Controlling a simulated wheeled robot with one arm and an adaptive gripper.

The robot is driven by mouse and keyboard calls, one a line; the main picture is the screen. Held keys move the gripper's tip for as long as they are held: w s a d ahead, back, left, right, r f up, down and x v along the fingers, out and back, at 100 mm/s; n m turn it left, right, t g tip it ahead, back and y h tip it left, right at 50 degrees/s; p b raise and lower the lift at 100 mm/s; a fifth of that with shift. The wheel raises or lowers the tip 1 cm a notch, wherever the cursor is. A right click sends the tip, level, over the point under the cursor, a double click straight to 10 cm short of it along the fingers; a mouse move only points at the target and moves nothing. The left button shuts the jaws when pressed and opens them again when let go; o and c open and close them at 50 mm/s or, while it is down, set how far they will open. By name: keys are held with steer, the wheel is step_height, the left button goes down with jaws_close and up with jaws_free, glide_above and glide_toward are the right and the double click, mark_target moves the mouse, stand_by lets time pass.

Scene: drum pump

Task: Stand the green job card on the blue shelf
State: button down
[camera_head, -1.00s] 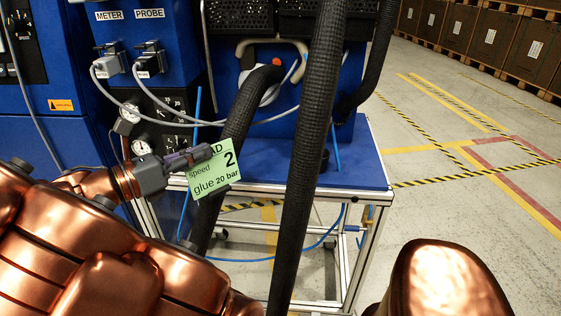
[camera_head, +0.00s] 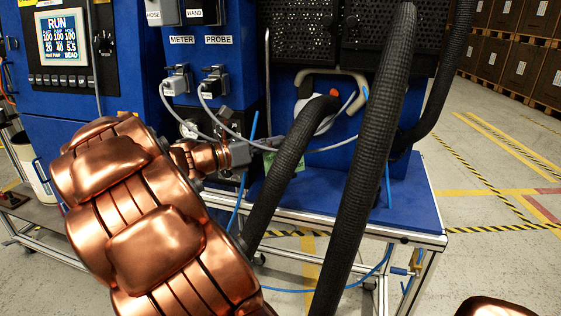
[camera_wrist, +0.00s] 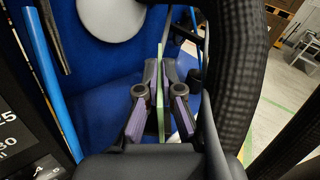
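The green job card (camera_head: 287,172) is at the back of the blue shelf (camera_head: 405,195), partly hidden behind a thick black hose; its writing cannot be read. In the wrist view the card (camera_wrist: 160,98) shows edge-on, upright, between the two fingers of my gripper (camera_wrist: 161,74). The fingers, with purple pads, are closed on it. In the head view my gripper (camera_head: 262,148) reaches in from the left, its tip near the hose. I cannot tell whether the card's lower edge touches the shelf.
Thick black hoses (camera_head: 368,150) cross in front of the shelf; one (camera_wrist: 232,70) runs close right of my gripper. A thin blue tube (camera_wrist: 50,75) stands at left. Grey cables (camera_head: 215,118) hang above. The shelf's right part is bare.

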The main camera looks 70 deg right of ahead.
steer(key=d+f+b, duration=0.1)
steer(key=f, duration=0.1)
steer(key=d+f, duration=0.2)
steer(key=f, duration=0.1)
steer(key=d+f+b, duration=0.1)
steer(key=f, duration=0.1)
steer(key=shift+w+d+f+b, duration=0.15)
steer(key=shift+w+d+b, duration=0.1)
steer(key=shift+d+b, duration=0.1)
stand_by(0.4)
steer(key=c, duration=1.8)
jaws_free()
steer(key=shift+f, duration=0.1)
steer(key=o, duration=0.5)
